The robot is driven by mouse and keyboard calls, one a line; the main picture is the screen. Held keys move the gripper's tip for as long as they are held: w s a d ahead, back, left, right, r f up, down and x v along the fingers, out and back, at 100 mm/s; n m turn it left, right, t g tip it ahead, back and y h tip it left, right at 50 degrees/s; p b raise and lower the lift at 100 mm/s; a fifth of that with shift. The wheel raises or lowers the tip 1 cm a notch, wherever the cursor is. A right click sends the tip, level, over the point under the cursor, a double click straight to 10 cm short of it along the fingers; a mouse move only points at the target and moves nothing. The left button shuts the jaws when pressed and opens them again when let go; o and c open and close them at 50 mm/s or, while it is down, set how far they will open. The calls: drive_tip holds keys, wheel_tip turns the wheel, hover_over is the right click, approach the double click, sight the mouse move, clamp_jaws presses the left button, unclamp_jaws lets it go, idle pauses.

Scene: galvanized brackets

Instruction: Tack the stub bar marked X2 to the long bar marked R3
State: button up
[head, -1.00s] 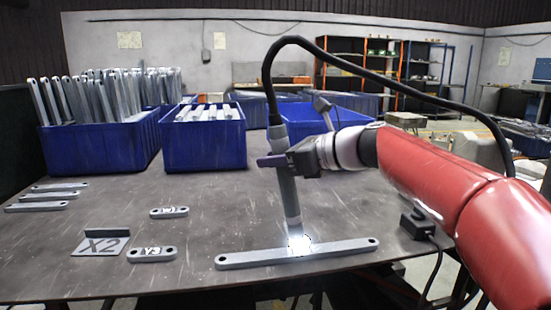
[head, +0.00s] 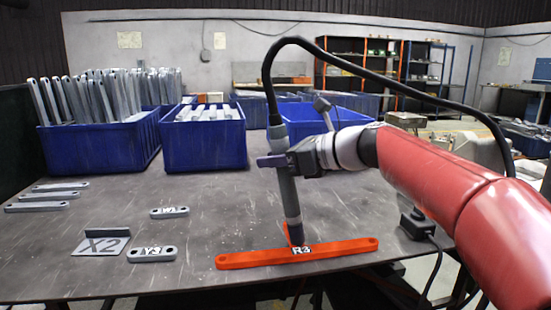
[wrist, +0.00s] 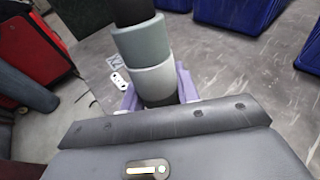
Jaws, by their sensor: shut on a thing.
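My gripper (head: 283,160) is shut on a grey welding torch (head: 287,190), held nearly upright with its dark nozzle down at the long bar. In the wrist view my gripper's purple fingers (wrist: 158,95) flank the torch body (wrist: 150,68). The long bar marked R3 (head: 345,248) lies near the table's front edge and is orange all over. A small orange piece (head: 287,232) shows beside the nozzle, mostly hidden, so I cannot tell whether it is the stub bar or how it joins. A grey X2 plate (head: 100,244) stands at the left with no stub bar seen on it.
A stub bar marked Y3 (head: 152,254) and another stub with an unclear mark (head: 169,212) lie left of the long bar. Several grey bars (head: 45,197) lie at the far left. Blue bins (head: 205,145) stand behind. A black hose (head: 400,80) arches from the torch.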

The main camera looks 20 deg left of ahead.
sight(276, 134)
drive_tip(key=shift+f, duration=0.1)
wheel_tip(276, 134, up, 5)
drive_tip(key=p, duration=0.5)
drive_tip(key=shift+r+p, duration=0.2)
drive_tip(key=shift+p, duration=0.15)
drive_tip(key=shift+f, duration=0.1)
